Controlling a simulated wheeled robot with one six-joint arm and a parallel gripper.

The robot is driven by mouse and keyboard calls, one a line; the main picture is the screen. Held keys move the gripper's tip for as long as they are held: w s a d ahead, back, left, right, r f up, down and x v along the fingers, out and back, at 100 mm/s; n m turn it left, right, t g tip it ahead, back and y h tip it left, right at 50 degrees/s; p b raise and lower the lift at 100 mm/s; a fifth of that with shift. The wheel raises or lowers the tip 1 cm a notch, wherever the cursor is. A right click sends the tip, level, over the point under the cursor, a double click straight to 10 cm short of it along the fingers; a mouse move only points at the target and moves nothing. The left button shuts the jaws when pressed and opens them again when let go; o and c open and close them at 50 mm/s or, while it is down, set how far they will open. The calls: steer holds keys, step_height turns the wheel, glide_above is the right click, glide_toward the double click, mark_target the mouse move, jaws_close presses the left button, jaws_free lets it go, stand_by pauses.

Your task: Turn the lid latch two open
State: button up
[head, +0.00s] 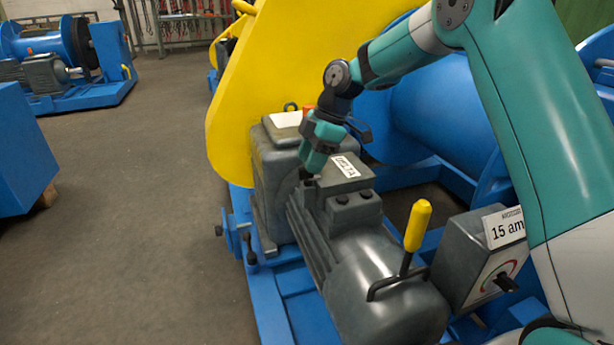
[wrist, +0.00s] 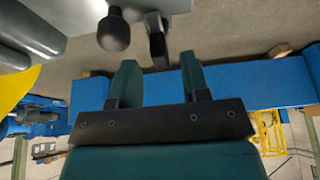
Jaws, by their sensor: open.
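The grey motor (head: 330,235) carries a terminal box with a lid (head: 338,178) labelled DELTA. In the wrist view, my gripper (wrist: 159,68) is open and empty. A black flat tab (wrist: 157,42), which looks like a latch, stands just beyond the fingertips, roughly between them. A black round knob (wrist: 114,32) is left of it. I cannot tell which latch is two.
A yellow-handled lever (head: 417,226) rises at the motor's near end, beside a grey switch box (head: 480,255). A large yellow guard (head: 270,75) stands behind, with a blue drum (head: 445,105) to the right. The floor (head: 130,200) at left is clear.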

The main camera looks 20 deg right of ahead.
steer(key=shift+x, duration=1.2)
jaws_close()
